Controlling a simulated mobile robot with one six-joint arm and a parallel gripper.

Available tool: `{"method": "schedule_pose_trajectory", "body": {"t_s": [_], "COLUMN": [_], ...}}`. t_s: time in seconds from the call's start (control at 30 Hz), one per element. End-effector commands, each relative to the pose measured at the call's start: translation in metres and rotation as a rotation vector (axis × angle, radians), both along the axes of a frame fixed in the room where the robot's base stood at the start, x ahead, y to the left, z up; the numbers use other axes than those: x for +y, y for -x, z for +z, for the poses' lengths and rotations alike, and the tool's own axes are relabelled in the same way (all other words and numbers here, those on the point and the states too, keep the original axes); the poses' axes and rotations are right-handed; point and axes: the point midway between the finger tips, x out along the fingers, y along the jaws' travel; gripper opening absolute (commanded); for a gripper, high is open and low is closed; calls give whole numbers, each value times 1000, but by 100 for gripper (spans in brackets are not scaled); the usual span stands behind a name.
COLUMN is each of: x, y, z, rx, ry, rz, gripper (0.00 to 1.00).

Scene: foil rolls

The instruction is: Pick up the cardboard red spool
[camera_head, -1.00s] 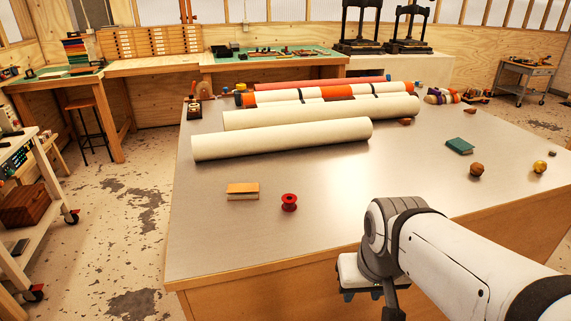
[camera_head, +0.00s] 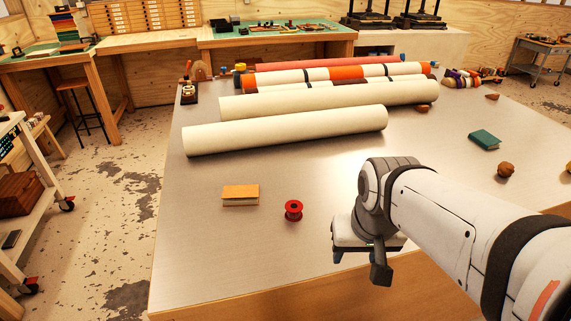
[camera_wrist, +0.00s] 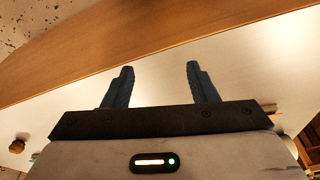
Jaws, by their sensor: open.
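The red spool (camera_head: 293,210) stands upright on the metal tabletop near its front edge, in the head view. It is small, with flared ends and a dark hole in its top. My gripper (camera_head: 362,256) is to the right of the spool and nearer to me, apart from it, by the table's front edge. In the wrist view my gripper (camera_wrist: 160,72) shows two dark fingers spread apart with nothing between them. The spool is not seen in the wrist view.
An orange-covered block (camera_head: 240,195) lies just left of the spool. Large cream rolls (camera_head: 285,131) lie behind it across the table (camera_head: 215,240). A green book (camera_head: 484,139) and a brown ball (camera_head: 506,169) are at the right. The tabletop around the spool is clear.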

Motion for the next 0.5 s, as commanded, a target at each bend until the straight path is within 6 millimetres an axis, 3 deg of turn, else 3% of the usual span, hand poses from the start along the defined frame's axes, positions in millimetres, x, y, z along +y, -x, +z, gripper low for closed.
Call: {"method": "schedule_pose_trajectory", "body": {"t_s": [0.13,0.5], "x": [8,60], "y": [-32,-140], "z": [11,22], "rx": [36,139], "ry": [-52,-161], "rz": [-229,-1075], "gripper": [64,64]}}
